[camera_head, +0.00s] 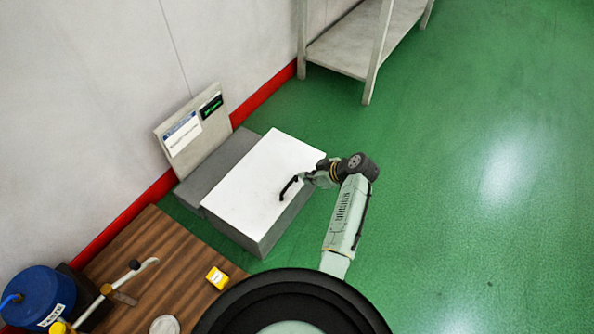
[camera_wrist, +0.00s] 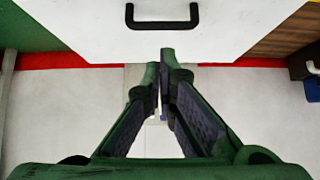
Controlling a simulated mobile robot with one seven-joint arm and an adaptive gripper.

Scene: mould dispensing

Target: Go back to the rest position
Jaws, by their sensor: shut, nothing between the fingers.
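My gripper (camera_head: 306,178) is at the end of my arm, over the right edge of a grey box with a white lid (camera_head: 262,165). In the wrist view my gripper (camera_wrist: 165,58) has its fingertips together and holds nothing. A black handle (camera_head: 288,188) sits on the white lid near its right edge. The handle also shows at the top of the wrist view (camera_wrist: 162,17), with a gap in the picture between it and the fingertips. The lid looks flat and closed; the box's inside is hidden.
A panel with a display (camera_head: 195,125) stands behind the box by the wall. A wooden table (camera_head: 150,245) at the lower left holds a blue drum (camera_head: 38,292) and a yellow item (camera_head: 217,277). A shelf (camera_head: 345,50) stands at the back. The green floor on the right is clear.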

